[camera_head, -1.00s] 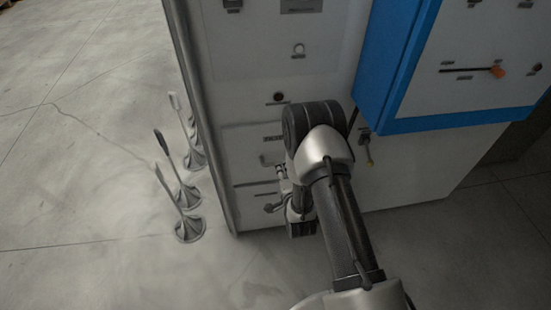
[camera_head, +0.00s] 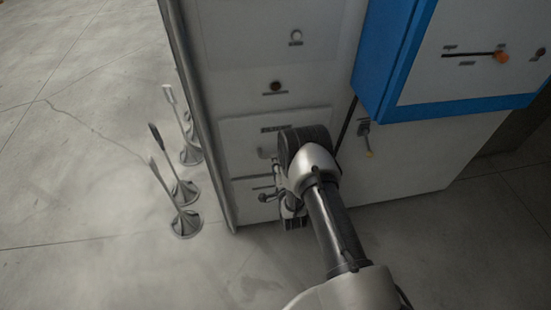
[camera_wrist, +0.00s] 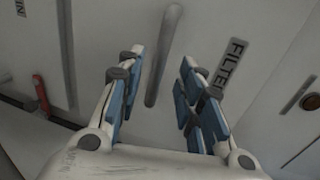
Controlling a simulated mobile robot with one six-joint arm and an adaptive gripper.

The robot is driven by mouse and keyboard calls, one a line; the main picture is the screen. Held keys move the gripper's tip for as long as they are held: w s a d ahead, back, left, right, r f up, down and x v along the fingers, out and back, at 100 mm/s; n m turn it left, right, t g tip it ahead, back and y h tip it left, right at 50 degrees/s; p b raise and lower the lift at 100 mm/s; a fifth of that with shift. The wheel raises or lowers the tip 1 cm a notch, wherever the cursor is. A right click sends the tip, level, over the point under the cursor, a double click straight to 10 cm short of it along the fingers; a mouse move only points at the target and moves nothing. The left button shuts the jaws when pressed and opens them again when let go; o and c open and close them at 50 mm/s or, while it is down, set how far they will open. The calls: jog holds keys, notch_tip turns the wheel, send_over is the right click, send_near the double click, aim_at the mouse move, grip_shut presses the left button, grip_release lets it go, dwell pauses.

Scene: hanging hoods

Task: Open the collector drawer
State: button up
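My gripper (camera_wrist: 162,60) is open, its blue-padded fingers pointing at the light panel of the cabinet in the wrist view. A long grey bar handle (camera_wrist: 169,40) shows in the gap between the fingers, with space on both sides; I cannot tell its depth. A FILTER label (camera_wrist: 229,67) lies just right of the fingers. In the head view the panel (camera_head: 235,135) is low on the cabinet, and part of its handle (camera_head: 265,152) shows left of my arm. My arm mostly hides the gripper there. No collector label is readable, and the panel looks shut.
A red handle (camera_wrist: 41,95) is on the neighbouring lower section, left in the wrist view. Several metal stands (camera_head: 184,222) are on the floor left of the cabinet. A blue-edged box (camera_head: 400,110) juts out to the right. Floor is free in front.

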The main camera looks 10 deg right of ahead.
aim_at(276, 154)
jog(key=b+x, duration=0.1)
jog(key=x, duration=0.5)
jog(key=shift+w+b, duration=0.2)
jog(key=shift+b, duration=0.2)
grip_shut()
dwell(0.4)
